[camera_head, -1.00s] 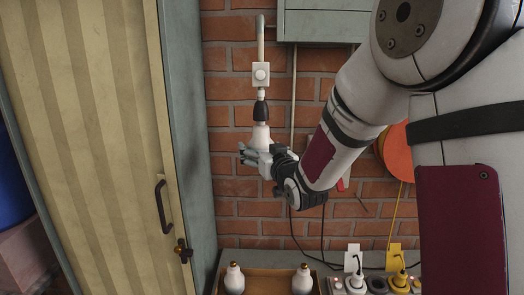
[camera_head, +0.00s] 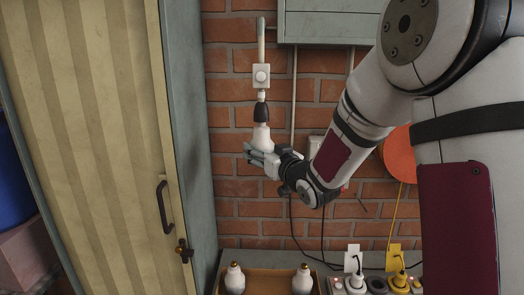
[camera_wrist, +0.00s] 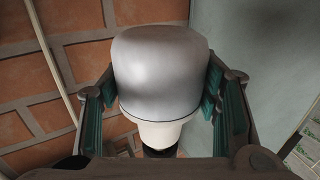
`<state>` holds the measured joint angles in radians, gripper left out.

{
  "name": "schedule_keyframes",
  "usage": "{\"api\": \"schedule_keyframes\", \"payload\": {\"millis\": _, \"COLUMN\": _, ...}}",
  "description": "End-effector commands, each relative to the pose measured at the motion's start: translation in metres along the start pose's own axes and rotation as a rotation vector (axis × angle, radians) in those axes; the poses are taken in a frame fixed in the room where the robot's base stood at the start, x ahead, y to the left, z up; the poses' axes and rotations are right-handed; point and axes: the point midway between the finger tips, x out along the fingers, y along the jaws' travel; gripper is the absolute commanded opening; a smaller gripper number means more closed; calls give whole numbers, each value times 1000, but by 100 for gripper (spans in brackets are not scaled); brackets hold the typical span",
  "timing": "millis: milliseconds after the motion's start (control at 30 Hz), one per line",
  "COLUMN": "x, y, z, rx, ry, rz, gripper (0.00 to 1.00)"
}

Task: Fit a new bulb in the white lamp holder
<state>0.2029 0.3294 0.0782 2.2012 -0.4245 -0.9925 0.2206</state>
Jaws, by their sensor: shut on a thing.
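A white bulb (camera_head: 262,138) is base up directly below a dark socket (camera_head: 261,112), which hangs under a white fitting with a round knob (camera_head: 261,76) on the brick wall. The bulb's neck meets the socket in the head view; how deep it sits is hidden. My gripper (camera_head: 259,154) is shut around the bulb's wide lower part, coming from the lower right. In the wrist view the bulb (camera_wrist: 160,70) stands between the green-padded fingers, with its pale neck toward a black part (camera_wrist: 160,152).
Two white bulbs (camera_head: 234,279) (camera_head: 302,280) with brassy caps stand in a wooden tray (camera_head: 268,274) below. Plugs and a power strip (camera_head: 376,284) lie to its right. A tall cabinet (camera_head: 191,130) stands close on the left. An orange disc (camera_head: 398,152) hangs behind my arm.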

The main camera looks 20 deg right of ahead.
Motion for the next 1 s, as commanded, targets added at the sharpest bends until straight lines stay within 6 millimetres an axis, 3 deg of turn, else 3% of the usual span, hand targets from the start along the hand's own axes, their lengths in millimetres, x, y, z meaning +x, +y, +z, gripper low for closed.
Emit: {"api": "schedule_keyframes", "payload": {"millis": 1000, "x": 0, "y": 1, "z": -1, "rx": 0, "ry": 1, "rz": -115, "gripper": 28}}
